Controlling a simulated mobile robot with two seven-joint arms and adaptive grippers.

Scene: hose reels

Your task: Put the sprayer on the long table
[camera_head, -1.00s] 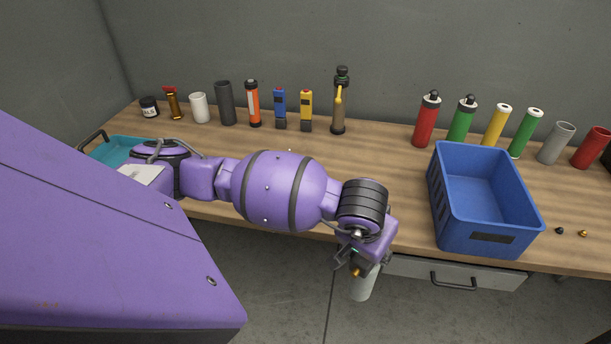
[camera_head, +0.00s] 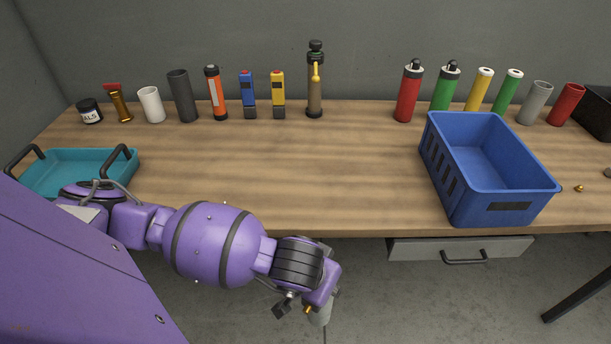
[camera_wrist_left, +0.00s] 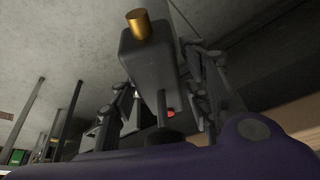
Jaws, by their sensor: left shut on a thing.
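My left gripper (camera_head: 298,302) is in front of the long table's front edge, at the lower middle of the head view. In the left wrist view, the held sprayer (camera_wrist_left: 150,60) shows a dark grey body and brass nozzle between the fingers (camera_wrist_left: 160,105); the rest is hidden. The long table (camera_head: 280,170) has a wooden top. My right gripper is out of view.
A blue crate (camera_head: 440,185) stands at the table's right front, a teal tray (camera_head: 85,172) at the left. Several bottles, torches and cups line the back, including a brown bottle (camera_head: 315,95) and red cylinder (camera_head: 407,95). The middle front is clear. A drawer (camera_head: 460,248) hangs below.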

